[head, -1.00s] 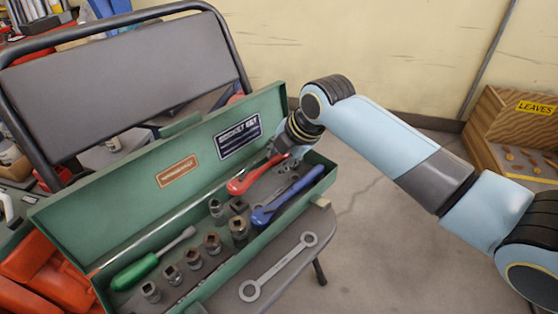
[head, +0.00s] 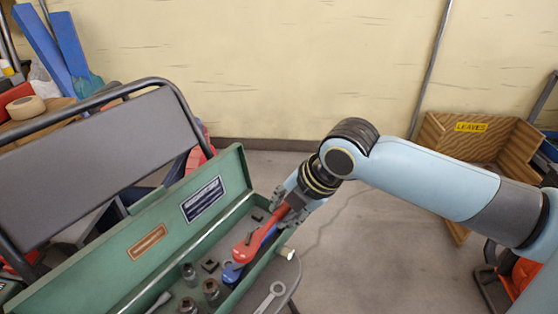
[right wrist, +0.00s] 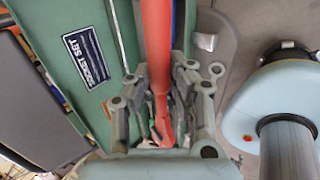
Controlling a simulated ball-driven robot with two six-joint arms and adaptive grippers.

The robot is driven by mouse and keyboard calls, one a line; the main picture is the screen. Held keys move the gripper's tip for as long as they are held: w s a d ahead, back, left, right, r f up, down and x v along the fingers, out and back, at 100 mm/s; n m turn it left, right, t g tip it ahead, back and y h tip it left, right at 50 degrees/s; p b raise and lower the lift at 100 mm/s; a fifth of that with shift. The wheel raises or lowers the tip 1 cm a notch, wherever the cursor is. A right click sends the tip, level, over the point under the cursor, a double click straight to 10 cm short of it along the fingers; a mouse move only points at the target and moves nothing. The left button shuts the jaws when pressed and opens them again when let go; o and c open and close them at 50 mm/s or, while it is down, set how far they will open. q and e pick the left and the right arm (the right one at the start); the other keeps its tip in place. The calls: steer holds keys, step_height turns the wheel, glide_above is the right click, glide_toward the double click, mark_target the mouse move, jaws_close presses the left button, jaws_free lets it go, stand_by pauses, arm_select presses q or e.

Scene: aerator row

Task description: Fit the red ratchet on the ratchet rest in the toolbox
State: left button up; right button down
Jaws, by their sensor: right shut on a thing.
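My right gripper (head: 296,200) is shut on the handle of the red ratchet (head: 254,236), over the right end of the green toolbox (head: 147,246). The ratchet's head points down-left, and it hides much of the blue-handled tool (head: 231,273) in the box. In the right wrist view, the red handle (right wrist: 156,45) runs between the fingers (right wrist: 158,95). A small dark square piece (head: 209,265) lies in the box; I cannot tell whether it is the ratchet rest. My left gripper is out of view.
Several sockets (head: 189,275) stand in the box, and a grey ring spanner (head: 271,293) lies on the seat beside it. The chair's backrest (head: 100,145) rises behind the box. A wooden LEAVES crate (head: 450,145) stands on the floor at right. The floor between is clear.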

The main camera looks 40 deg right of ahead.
steer(key=shift+r+p, duration=0.55)
steer(key=shift+r, duration=0.3)
steer(key=shift+f, duration=0.15)
